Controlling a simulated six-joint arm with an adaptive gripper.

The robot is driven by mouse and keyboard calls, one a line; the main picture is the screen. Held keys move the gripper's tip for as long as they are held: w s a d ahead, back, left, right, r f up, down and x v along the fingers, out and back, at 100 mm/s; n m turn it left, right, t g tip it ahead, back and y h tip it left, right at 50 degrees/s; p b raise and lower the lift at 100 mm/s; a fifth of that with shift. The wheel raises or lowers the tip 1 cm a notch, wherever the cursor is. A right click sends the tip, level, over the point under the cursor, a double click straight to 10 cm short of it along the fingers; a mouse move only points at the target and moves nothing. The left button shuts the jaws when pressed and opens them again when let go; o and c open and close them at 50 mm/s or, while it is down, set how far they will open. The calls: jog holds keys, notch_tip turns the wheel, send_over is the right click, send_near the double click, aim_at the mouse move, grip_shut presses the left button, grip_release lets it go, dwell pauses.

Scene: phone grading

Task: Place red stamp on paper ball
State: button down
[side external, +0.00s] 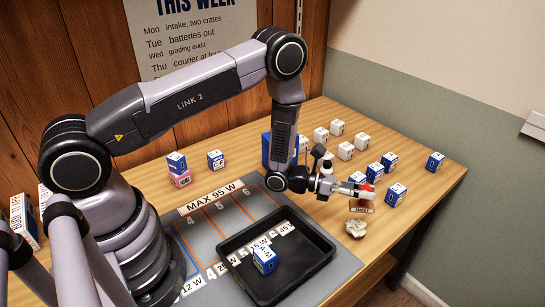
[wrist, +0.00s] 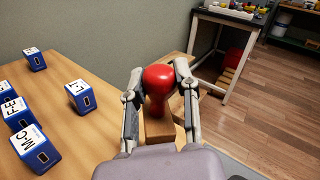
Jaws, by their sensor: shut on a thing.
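The red stamp has a round red knob (wrist: 158,88) and a wooden base. In the wrist view it stands upright between both fingers of my gripper (wrist: 160,72), which is shut on the knob. In the side view my gripper (side external: 362,190) holds the stamp (side external: 361,207) near the table's right front edge. The crumpled whitish paper ball (side external: 356,228) lies on the wood just below the stamp in the picture, apart from it. I cannot tell how high the stamp is. The paper ball does not show in the wrist view.
A black tray (side external: 318,268) with a blue-and-white box (side external: 264,260) lies on the grey mat. Several blue boxes stand close by, one (side external: 396,194) just right of the stamp. White boxes (side external: 337,128) stand behind. The table's front edge is near.

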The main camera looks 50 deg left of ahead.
aim_at(350, 201)
jog(key=shift+f, duration=1.85)
jog(key=shift+f, duration=0.15)
jog(key=c, duration=0.8)
grip_release()
